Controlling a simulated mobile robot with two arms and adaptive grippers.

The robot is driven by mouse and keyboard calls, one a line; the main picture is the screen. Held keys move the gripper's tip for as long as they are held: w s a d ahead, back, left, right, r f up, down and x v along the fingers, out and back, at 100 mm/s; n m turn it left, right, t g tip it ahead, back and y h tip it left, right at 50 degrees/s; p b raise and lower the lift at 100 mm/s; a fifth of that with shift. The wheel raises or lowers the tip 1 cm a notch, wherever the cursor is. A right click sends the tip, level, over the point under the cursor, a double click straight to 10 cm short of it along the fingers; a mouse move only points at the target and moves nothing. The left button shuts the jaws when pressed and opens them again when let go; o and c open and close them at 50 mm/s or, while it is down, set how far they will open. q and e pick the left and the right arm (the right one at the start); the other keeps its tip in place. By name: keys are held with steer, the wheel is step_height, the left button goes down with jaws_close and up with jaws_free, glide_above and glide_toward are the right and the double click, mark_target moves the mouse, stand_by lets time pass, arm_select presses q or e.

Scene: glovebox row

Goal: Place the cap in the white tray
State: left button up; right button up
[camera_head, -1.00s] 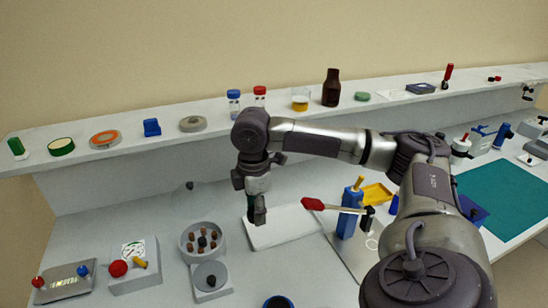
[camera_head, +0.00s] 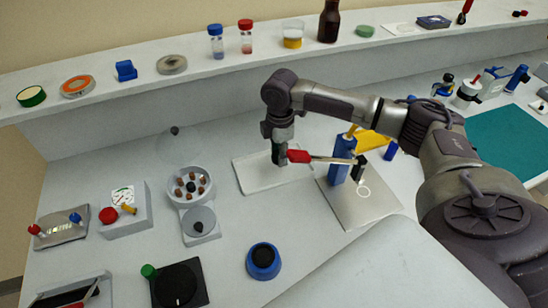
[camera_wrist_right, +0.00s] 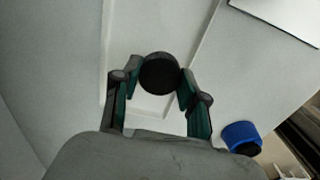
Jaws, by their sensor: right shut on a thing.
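My right gripper (camera_head: 278,156) is over the rear part of the white tray (camera_head: 254,185) in the camera_head view. In the right wrist view my right gripper (camera_wrist_right: 158,88) is shut on a round black cap (camera_wrist_right: 158,73), with a finger on each side of it. The tray (camera_wrist_right: 200,45) lies behind the cap in that view. I cannot tell whether the cap touches the tray or hangs just above it. The cap is mostly hidden by the gripper in the camera_head view. My left gripper is not in view.
Just right of the tray, a red-tipped tool (camera_head: 299,156) on a blue stand (camera_head: 340,172) reaches close to my gripper. A round bowl of small brown pieces (camera_head: 181,173) stands left. A blue ring-shaped holder (camera_head: 263,262) is in front. A shelf (camera_head: 100,66) runs behind.

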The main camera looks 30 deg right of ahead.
mark_target(273, 169)
steer(key=shift+w+a+f, duration=0.3)
steer(key=shift+w+f, duration=0.05)
steer(key=shift+w, duration=0.3)
steer(key=shift+w+a+f, duration=0.1)
steer(key=shift+w+f, duration=0.1)
steer(key=shift+w, duration=0.05)
steer(key=shift+w+f, duration=0.1)
steer(key=shift+f, duration=0.15)
step_height(273, 169, down, 4)
steer(key=shift+r+p, duration=0.15)
steer(key=shift+p, duration=0.4)
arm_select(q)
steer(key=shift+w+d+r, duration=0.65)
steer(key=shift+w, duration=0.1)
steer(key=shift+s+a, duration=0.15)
arm_select(e)
steer(key=o, duration=0.7)
